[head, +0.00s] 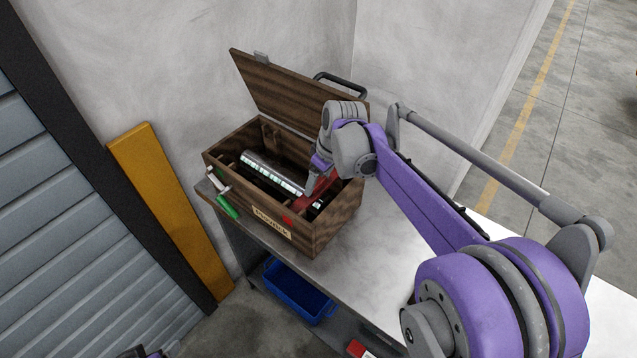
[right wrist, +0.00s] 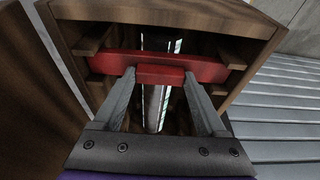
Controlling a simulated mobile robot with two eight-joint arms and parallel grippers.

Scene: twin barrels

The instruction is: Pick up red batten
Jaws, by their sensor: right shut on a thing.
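The red batten (right wrist: 160,68) lies across the inside of the open wooden box (head: 250,215), above a shiny metal barrel (right wrist: 155,100). In the right wrist view its ends are close to small wooden ledges on the box walls; I cannot tell whether they touch. My right gripper (right wrist: 160,80) is shut on the batten's raised middle block, one finger on each side. In the head view the right gripper (head: 314,184) reaches down into the box's right part, and only some of the batten (head: 324,184) shows beside it.
The box lid (head: 285,92) stands open at the back. A green-handled tool (head: 227,206) is at the box's left end. The pale bench top (head: 385,270) is clear right of the box. A blue bin (head: 300,293) sits below. An orange board (head: 170,205) leans at left.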

